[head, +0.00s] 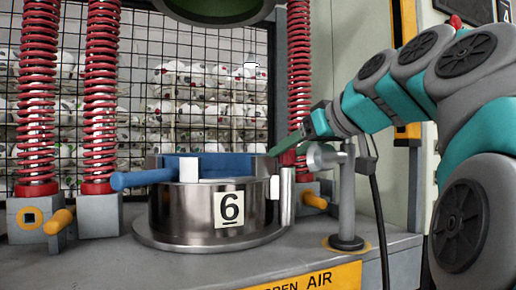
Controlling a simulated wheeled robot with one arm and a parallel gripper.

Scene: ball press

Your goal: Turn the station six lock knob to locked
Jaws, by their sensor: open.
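An orange knob (59,221) sticks out of a grey block at the left. Another orange knob (315,201) shows at the right, behind the pot. No lock marking is readable, so I cannot tell which is the lock knob. My gripper (286,146) is open and reaches in from the right, above the pot's right rim. Its fingertips overlap a red part behind; contact cannot be told.
Red coil springs (100,95) stand on posts at left and right. Behind is a wire mesh (205,80) with many white balls. The front ledge carries an "OPEN AIR" label (305,280).

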